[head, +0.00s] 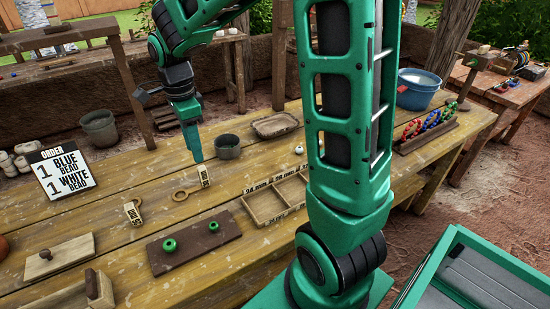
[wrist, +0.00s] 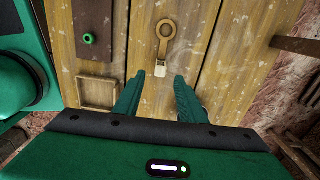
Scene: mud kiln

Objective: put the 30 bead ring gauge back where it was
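A wooden ring gauge (head: 184,194) lies flat on the table, with a pale tag (head: 205,176) at its handle end. It also shows in the wrist view (wrist: 164,38), its tag pointing toward my fingers. Another small tagged piece (head: 133,212) lies further left. I cannot read either tag well enough to tell which is the 30 bead gauge. My gripper (head: 195,157) points down over the table, close to the first gauge's tag. In the wrist view the two fingers (wrist: 159,76) are apart with nothing between them, just short of the tag.
A dark slab (head: 215,241) with two green beads lies in front, beside a divided wooden tray (head: 247,214). An order sign (head: 64,172) is at the left. A bead rack (head: 427,138) is at the right.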

